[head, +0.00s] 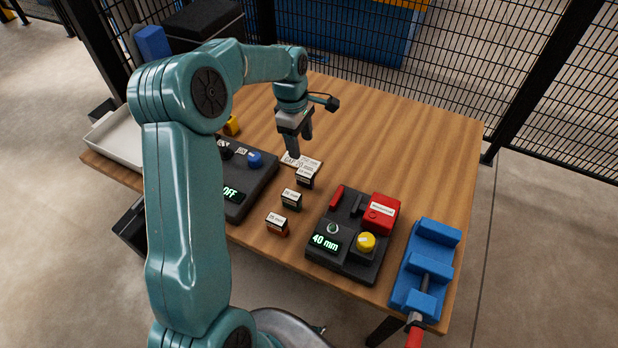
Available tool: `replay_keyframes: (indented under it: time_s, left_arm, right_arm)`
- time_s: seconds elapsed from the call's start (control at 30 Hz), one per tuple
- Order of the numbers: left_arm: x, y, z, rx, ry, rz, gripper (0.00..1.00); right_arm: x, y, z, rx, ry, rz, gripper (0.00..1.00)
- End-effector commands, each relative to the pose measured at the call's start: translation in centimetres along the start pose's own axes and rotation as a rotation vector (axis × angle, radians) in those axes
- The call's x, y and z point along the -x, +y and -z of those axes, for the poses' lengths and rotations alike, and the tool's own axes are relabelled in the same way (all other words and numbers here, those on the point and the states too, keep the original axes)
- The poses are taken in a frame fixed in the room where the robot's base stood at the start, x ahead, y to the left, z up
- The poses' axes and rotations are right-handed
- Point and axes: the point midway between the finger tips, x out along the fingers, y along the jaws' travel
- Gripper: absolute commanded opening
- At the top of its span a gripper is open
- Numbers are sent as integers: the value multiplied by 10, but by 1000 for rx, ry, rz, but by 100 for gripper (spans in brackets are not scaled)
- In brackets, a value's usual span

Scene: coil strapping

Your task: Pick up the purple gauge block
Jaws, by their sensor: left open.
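Three small dark gauge blocks with white labels stand in a slanting row on the wooden table. The back block (305,180) looks dark with a faint purple tint, though its colour is hard to tell; the middle block (291,201) looks greenish and the front block (277,226) brownish orange. My left gripper (301,147) points down with its fingers apart and empty. In the picture it is just behind the back block, above a white label card (302,161). My right gripper does not show.
A black box reading OFF (235,204) stands left of the blocks. A black unit reading 40 mm (322,262) with red and yellow parts stands right, beside a blue vise (413,297). A white tray (111,152) lies far left. The table's back right (410,140) is clear.

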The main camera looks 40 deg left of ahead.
Motion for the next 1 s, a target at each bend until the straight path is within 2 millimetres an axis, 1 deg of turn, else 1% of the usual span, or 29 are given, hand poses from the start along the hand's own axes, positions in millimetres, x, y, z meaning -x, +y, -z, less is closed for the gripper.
replay_keyframes:
  time_s: [0.03, 0.1, 0.2, 0.3, 0.53, 0.7, 0.8, 1.0]
  left_arm:
    - [-13, -2, 0, 1, -1, 7, 62]
    - [-30, -3, 0, 0, -1, 7, 62]
    - [-52, -4, 0, -1, -1, 6, 62]
    - [-67, -3, 0, 0, 0, 4, 62]
    - [-86, -2, -1, 1, 0, 4, 62]
    - [-114, 0, -1, -1, 0, 5, 62]
    - [-126, 1, -1, -1, 0, 3, 62]
    - [-130, 3, 0, 0, 0, -1, 62]
  right_arm:
    - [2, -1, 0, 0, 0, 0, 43]
    - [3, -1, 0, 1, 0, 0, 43]
    - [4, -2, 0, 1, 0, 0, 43]
    - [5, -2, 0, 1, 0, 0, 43]
    - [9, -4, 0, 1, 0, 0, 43]
    - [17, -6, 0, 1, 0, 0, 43]
    - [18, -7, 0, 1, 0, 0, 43]
    - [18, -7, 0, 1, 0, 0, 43]
